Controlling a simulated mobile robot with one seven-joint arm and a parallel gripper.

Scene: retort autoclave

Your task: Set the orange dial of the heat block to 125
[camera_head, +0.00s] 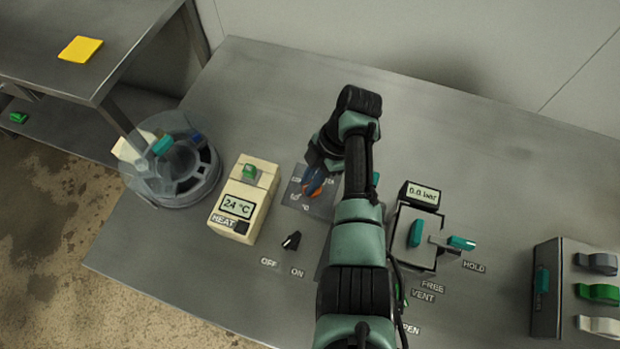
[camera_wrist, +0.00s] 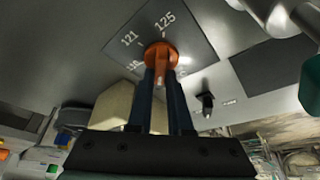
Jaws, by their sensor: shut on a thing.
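The orange dial (camera_wrist: 160,55) sits on a grey plate (camera_wrist: 190,30) with printed numbers in the wrist view. The marks 121 and 125 show beyond the dial, and a third number beside it is too blurred to read. My gripper (camera_wrist: 161,75) is shut on the dial, with one dark finger on each side of its grip. In the head view my gripper (camera_head: 314,182) is over the plate (camera_head: 298,200), and a bit of orange shows at the fingers. Which mark the dial points to is not clear. The cream heat block (camera_head: 245,198) reads 24 °C.
A black OFF/ON switch (camera_head: 291,240) is in front of the plate. A clear round container (camera_head: 172,165) stands left of the heat block. A pressure unit (camera_head: 415,240) reading 0.0 bar, with teal handles, stands right of my arm. The table's back is clear.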

